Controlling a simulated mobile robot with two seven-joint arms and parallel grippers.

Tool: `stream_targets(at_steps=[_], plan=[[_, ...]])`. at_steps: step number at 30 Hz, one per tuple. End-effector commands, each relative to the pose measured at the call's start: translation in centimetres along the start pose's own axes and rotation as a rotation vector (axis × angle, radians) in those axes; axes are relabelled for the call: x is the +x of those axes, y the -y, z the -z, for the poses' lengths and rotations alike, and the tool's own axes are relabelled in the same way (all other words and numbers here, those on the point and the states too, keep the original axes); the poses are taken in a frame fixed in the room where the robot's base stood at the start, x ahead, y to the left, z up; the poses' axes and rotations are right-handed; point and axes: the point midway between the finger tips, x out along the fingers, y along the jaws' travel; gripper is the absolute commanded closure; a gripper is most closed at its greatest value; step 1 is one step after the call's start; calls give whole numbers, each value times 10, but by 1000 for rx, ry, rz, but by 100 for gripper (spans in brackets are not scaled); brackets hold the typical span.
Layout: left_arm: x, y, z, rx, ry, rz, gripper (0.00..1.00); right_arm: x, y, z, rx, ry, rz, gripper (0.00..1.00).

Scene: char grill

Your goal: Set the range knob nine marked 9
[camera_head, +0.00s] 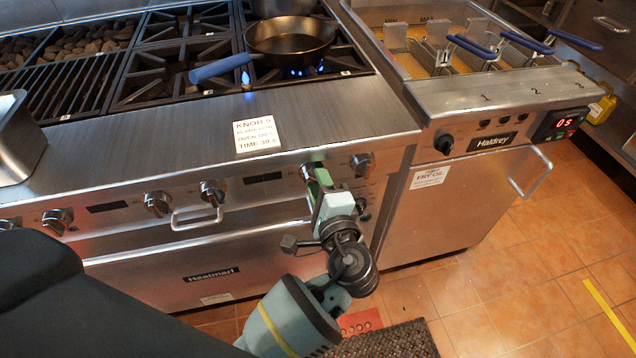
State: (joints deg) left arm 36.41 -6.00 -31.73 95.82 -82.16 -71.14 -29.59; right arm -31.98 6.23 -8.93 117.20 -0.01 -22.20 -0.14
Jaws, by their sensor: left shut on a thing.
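The range front (260,205) has a row of round metal knobs. My left arm reaches in from the lower left, and its left gripper (314,177) is at the front panel, shut on a knob (307,172) near the panel's right end. The gripper and wrist hide most of this knob, so its pointer and number cannot be read. Another knob (361,164) is just to the right. A white card (257,134) on the ledge above reads KNOB 9, with smaller lines on flame, oven and time. My right gripper is not in view.
An oven handle (197,220) sticks out left of the gripper. A pan (290,42) with a blue handle is on a burner with blue flame beneath. A fryer (470,190) stands to the right, its display showing 0s. Tiled floor lies in front.

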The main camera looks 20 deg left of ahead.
Motion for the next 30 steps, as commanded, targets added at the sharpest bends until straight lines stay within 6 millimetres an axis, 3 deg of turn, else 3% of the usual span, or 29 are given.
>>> stream_targets(at_steps=[14,15,19,30], plan=[[0,0,0,-13,-2,-2,80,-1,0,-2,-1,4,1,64],[0,0,0,-13,-2,-2,52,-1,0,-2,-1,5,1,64],[0,0,0,-13,-2,-2,35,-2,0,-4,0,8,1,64],[0,0,0,-12,-1,-1,35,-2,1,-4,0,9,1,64]])
